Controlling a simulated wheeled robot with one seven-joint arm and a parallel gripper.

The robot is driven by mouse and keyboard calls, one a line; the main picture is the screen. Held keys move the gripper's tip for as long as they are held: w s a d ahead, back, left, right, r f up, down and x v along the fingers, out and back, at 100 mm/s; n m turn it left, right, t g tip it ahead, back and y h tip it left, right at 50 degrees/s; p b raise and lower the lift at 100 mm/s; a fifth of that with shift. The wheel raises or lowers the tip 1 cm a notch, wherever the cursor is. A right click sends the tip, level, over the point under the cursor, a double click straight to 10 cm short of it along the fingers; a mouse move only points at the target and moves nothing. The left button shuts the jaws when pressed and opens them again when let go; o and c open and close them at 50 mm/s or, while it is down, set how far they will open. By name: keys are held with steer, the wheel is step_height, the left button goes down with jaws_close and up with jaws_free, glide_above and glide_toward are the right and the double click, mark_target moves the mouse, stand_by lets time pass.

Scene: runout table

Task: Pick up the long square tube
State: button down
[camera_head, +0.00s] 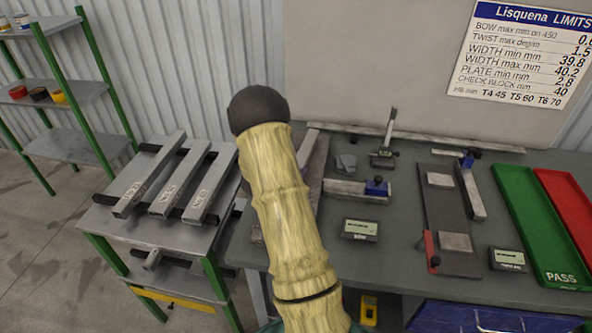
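Three grey square tubes lie side by side across dark rests on the rack at left: a left one (150,175), a middle one (181,180) and a right one (211,187). Each has markings near its front end. The left one looks slightly longest, but I cannot tell surely which is the long tube. My gripper is out of view; a tan, ringed arm part with a dark round end, apparently mine, rises in the middle and hides part of the bench.
The grey bench (390,254) holds measuring tools, a dark plate fixture (434,208), small displays (360,230), a green PASS tray (537,222) and a red tray (577,208). A limits sign (522,54) hangs behind. A green-posted shelf (70,92) stands far left.

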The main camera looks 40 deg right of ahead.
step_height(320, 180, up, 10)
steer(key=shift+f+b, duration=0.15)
steer(key=shift+b, duration=0.15)
stand_by(0.7)
